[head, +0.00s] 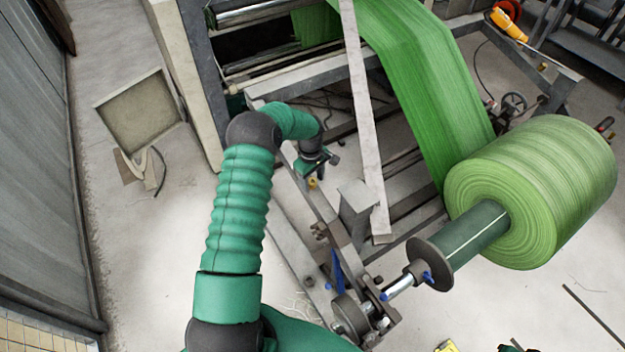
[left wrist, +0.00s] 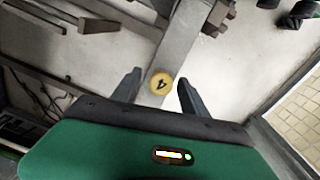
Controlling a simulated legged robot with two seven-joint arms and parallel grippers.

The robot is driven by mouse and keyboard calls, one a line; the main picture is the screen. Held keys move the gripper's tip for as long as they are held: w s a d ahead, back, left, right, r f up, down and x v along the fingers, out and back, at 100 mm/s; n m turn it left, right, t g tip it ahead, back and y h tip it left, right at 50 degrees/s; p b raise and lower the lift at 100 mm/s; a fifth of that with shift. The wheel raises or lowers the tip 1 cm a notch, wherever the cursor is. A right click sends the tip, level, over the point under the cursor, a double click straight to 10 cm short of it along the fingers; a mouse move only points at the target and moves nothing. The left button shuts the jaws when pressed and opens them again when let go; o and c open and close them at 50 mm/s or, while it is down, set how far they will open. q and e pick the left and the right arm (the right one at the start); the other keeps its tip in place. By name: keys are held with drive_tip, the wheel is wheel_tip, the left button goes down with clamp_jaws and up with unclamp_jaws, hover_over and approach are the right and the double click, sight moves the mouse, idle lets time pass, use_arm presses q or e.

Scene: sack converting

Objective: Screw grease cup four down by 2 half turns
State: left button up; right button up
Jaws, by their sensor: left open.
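Grease cup four is a round yellow cap marked 4 (left wrist: 161,84) on a grey metal beam in the left wrist view. My left gripper (left wrist: 158,88) is open, with one dark finger on each side of the cap in that view. Gaps show between the cap and both fingers, and I cannot tell how far the fingertips are above it. In the head view my left gripper (head: 311,176) points down at the machine's frame, and a small yellow spot of the cup (head: 312,183) shows beside it. My right gripper is not clearly in view.
A big green roll (head: 540,190) on a shaft lies at the right, its green web (head: 420,90) running up into the machine. A pale slanted bar (head: 366,120) and a grey post (head: 357,208) stand right of my left gripper. Open floor lies at the left.

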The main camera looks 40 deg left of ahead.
use_arm(q)
drive_tip(key=shift+a, duration=0.25)
clamp_jaws()
drive_tip(key=shift+m, duration=0.4)
